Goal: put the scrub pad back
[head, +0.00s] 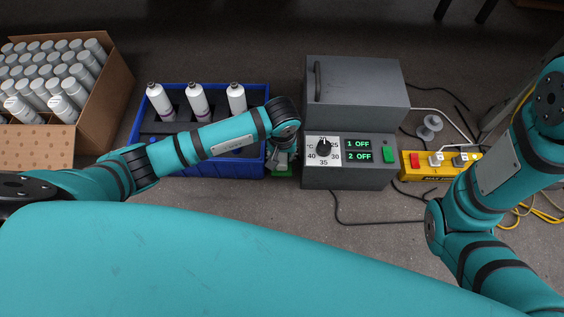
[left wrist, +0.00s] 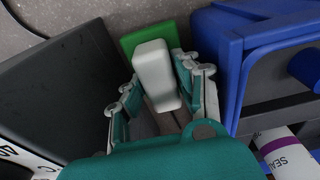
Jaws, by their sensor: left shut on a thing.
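The scrub pad has a green pad part, and in the left wrist view (left wrist: 140,35) a pale block-shaped grip stands on it. In the head view a little of its green (head: 283,173) shows in the gap between the blue crate and the grey oven. My left gripper (head: 280,158) is in that gap, with its fingers on both sides of the pale grip, shut on it. The wrist partly covers the pad in the head view. I cannot tell whether the pad touches the floor. My right arm shows at the right; its gripper is out of view.
The blue crate (head: 262,95) holds several white bottles and stands close left of the gripper. The grey oven (head: 355,80), with dial and display, stands close right. A cardboard box (head: 115,75) of bottles is far left. A yellow switch strip (head: 425,177) and cables lie right.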

